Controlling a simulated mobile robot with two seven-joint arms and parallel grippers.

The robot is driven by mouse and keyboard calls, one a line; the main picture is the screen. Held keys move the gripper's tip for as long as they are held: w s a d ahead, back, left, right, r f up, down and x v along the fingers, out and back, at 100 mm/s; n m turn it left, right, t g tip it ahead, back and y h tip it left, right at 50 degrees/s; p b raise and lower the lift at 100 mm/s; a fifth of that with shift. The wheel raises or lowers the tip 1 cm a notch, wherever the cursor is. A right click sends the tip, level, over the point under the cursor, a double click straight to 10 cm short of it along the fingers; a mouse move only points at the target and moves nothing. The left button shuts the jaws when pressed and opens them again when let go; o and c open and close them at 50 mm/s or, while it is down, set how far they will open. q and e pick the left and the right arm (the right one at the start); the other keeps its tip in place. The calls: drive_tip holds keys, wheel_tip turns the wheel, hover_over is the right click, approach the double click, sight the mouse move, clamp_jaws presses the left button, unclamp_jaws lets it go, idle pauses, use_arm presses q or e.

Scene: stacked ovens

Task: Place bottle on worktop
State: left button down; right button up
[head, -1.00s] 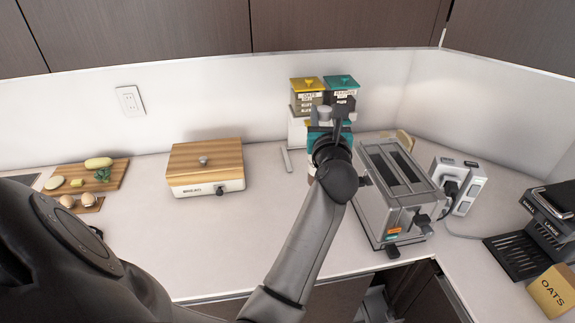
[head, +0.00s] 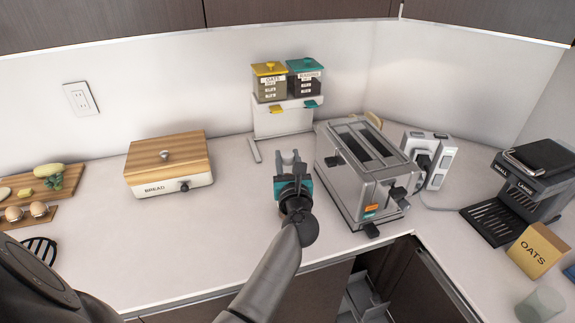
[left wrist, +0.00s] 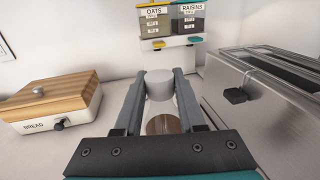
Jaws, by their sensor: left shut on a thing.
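My left gripper (head: 291,160) is over the worktop (head: 235,215), left of the toaster and in front of the dispenser. In the left wrist view its fingers (left wrist: 159,88) are shut on a bottle with a pale grey-white cap (left wrist: 159,86) and a brownish, see-through part below. The bottle stands roughly upright between the fingers. In the head view the gripper mostly hides it. I cannot tell whether its base touches the worktop. My right gripper is not in view.
A steel toaster (head: 370,180) stands close on the right. A dispenser (head: 284,120) with oats and raisins is behind. A bread box (head: 168,165) is on the left, with bare worktop between. A coffee machine (head: 535,180) and an oats box (head: 538,251) are at the far right.

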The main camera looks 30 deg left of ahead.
use_arm(q)
drive_tip(key=shift+f, duration=0.1)
drive_tip(key=shift+f, duration=0.2)
drive_tip(key=c, duration=0.9)
unclamp_jaws()
drive_tip(key=o, duration=0.4)
